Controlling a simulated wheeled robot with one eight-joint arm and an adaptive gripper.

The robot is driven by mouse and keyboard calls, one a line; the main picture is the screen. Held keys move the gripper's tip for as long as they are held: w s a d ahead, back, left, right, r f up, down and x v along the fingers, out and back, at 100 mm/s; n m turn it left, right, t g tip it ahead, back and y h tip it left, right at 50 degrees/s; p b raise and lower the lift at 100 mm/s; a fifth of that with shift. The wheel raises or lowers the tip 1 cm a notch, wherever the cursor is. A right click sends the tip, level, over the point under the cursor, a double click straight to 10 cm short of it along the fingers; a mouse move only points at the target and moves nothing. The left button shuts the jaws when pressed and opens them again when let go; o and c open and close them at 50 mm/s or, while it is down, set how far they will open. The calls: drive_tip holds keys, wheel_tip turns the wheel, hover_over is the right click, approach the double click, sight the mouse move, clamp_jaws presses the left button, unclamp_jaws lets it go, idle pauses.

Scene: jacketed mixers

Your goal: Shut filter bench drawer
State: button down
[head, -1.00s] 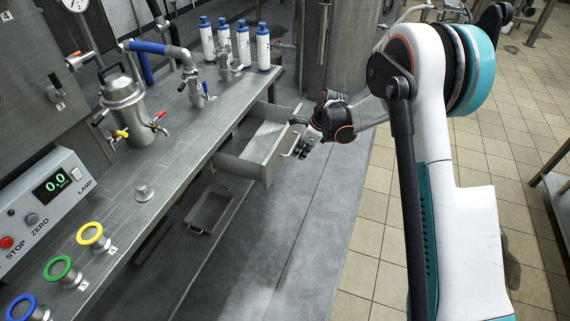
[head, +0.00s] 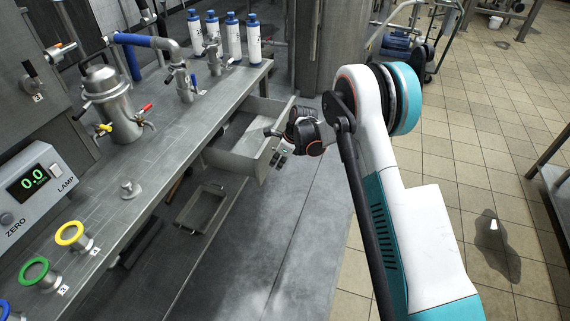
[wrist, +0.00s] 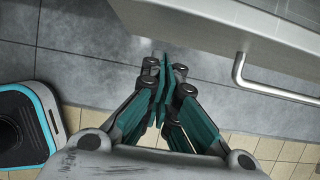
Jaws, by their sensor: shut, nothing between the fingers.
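The filter bench drawer (head: 262,153) is pulled out from under the steel bench, with its open top and grey inside showing in the head view. Its front panel (wrist: 235,18) and bar handle (wrist: 285,89) fill the upper right of the wrist view. My gripper (head: 282,152) is beside the outer face of the drawer front in the head view, partly hidden by my wrist. In the wrist view my gripper's fingers (wrist: 163,62) are together and empty, left of the handle. I cannot tell whether they touch the panel.
The bench top (head: 165,165) carries a metal pot (head: 110,103), taps, blue-capped bottles (head: 232,38) and coloured rings (head: 70,233). A tray (head: 202,208) sits on the lower shelf. Tiled floor (head: 440,165) is open at right.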

drive_tip(key=shift+w+a, duration=0.3)
drive_tip(key=shift+a, duration=0.45)
drive_tip(key=shift+a, duration=0.15)
